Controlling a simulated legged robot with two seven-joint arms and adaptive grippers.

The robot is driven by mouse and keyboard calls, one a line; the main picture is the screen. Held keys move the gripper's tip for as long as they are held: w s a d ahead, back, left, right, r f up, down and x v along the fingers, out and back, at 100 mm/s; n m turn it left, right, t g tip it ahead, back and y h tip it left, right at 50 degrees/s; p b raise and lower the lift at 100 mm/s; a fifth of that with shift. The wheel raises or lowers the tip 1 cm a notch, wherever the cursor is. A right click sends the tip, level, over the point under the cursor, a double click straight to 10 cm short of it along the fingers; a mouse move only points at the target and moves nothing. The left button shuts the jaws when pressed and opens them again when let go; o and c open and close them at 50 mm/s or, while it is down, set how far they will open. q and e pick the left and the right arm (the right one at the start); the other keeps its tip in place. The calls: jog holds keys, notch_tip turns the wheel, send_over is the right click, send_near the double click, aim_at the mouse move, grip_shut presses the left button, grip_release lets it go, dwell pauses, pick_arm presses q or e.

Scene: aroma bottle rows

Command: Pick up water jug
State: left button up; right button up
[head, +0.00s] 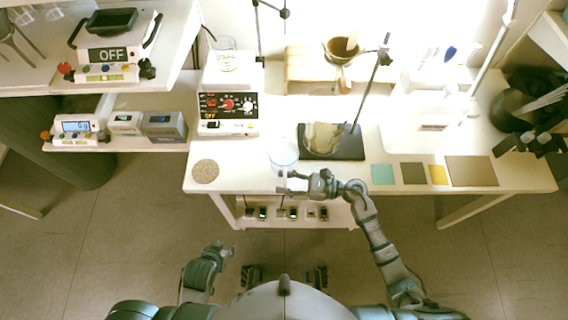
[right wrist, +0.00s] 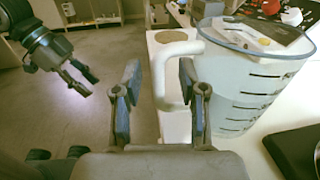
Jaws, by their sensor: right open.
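The water jug (head: 284,157) is a clear, pale container with a bluish rim near the front edge of the table. In the right wrist view the jug (right wrist: 245,85) fills the right side, with graduation marks on its wall. Its white handle (right wrist: 160,72) shows between my right fingers. My right gripper (right wrist: 160,95) is open, its fingers apart on both sides of the handle; contact cannot be told. In the head view my right gripper (head: 286,182) is at the table's front edge by the jug. My left gripper (head: 228,251) is open, empty and low, away from the table.
A black stand base (head: 345,151) with a flask is just right of the jug. A round cork mat (head: 205,171) lies left, and a hotplate (head: 229,127) stands behind it. Flat coloured squares (head: 412,173) lie along the right front. The shelf below (head: 330,222) holds small devices.

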grip_shut()
jog(key=shift+r, duration=0.15)
